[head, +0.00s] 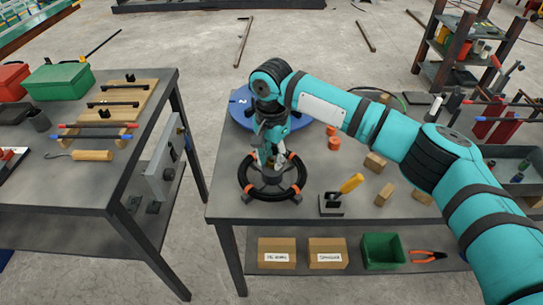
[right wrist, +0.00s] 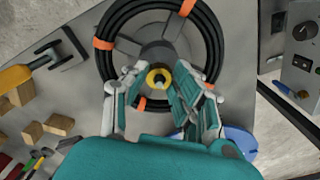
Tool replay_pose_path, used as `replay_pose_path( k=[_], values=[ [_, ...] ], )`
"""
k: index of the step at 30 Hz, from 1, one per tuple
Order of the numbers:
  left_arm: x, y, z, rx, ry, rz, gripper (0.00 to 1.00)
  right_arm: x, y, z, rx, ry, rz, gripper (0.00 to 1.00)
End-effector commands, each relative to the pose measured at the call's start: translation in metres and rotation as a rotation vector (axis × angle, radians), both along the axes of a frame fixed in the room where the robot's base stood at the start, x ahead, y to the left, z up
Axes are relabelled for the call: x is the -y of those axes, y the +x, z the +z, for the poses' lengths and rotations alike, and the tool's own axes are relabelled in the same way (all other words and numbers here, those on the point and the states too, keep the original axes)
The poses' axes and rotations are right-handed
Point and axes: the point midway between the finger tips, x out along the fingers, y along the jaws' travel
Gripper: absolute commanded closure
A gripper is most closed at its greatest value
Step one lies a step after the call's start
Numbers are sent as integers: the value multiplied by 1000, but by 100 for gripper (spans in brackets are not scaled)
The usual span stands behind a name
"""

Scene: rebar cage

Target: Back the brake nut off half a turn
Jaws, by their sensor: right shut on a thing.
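The reel (head: 244,186) is a black coil with orange bands, lying flat near the left end of the right-hand table. Its coil (right wrist: 112,62) also shows in the right wrist view, around a dark hub. The brake nut (right wrist: 158,76) appears as a yellow ring with a dark centre at the middle of the reel. My right gripper (head: 270,162) points down over the reel's hub. In the right wrist view its fingers (right wrist: 157,88) stand on both sides of the nut and are shut on it. The fingers hide part of the hub. My left gripper is not in view.
A blue disc (head: 238,116) lies behind the reel. A yellow-handled tool (head: 350,184), wooden blocks (head: 374,162) and orange pieces (head: 333,143) are to its right. A gap separates this table from the left table (head: 90,190). Boxes (head: 277,252) and a green bin (head: 382,250) sit below.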

Motion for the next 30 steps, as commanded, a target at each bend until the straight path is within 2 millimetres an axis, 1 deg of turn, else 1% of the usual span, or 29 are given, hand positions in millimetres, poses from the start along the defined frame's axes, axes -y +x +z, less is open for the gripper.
replay_pose_path(
  k=[5, 11, 21, 30],
  values=[
    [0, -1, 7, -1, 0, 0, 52, 0, 0, 3, -1, 1, 25, 100],
    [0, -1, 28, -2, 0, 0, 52, 0, -1, 5, -4, 0, 116, 100],
    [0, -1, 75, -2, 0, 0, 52, 1, -2, 6, -6, 1, 408, 100],
    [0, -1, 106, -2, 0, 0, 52, 1, -1, 5, -3, 3, 694, 100]
  ],
)
